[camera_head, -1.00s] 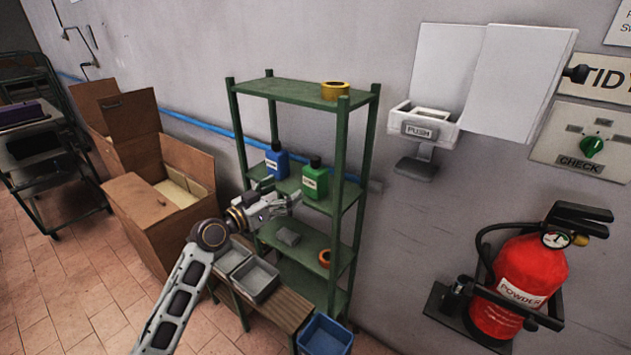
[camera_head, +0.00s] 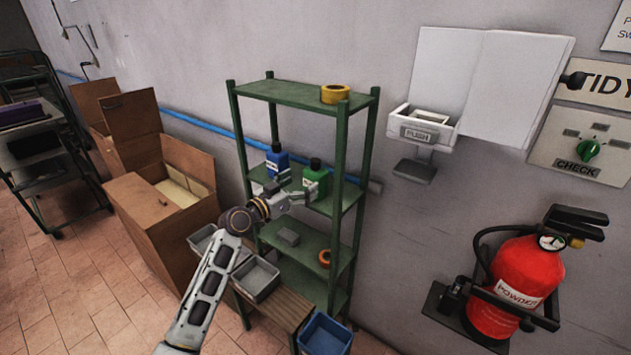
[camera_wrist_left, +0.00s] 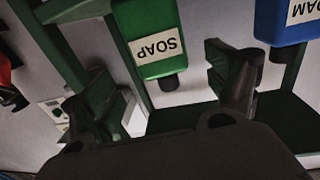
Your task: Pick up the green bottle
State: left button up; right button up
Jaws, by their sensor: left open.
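The green bottle (camera_head: 317,177) stands upright on the middle shelf of the green rack. In the left wrist view, which is upside down, the green bottle (camera_wrist_left: 150,35) shows its SOAP label and dark cap. My left gripper (camera_head: 299,188) is open in front of it, with one finger toward the gap between the bottles. In the left wrist view the open fingers (camera_wrist_left: 168,90) lie to either side of the bottle's line, with nothing gripped. Whether a finger touches the bottle cannot be told. My right gripper is not in view.
A blue bottle (camera_head: 277,160) stands close to the left of the green one; it shows also in the left wrist view (camera_wrist_left: 285,22). The green rack (camera_head: 341,170) has posts near the bottles. Yellow tape (camera_head: 335,94) lies on the top shelf. Grey bins (camera_head: 256,279) sit below my arm.

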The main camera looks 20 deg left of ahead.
aim_at(309, 178)
pick_arm(q)
jog(key=shift+x, duration=1.05)
jog(key=shift+p+x, duration=0.65)
jog(key=shift+x, duration=0.5)
jog(key=shift+p+x, duration=0.4)
jog(key=shift+x, duration=1.05)
jog(key=shift+a+f, duration=0.15)
jog(key=shift+f, duration=0.05)
jog(key=shift+c, duration=0.3)
jog(key=c, duration=1.2)
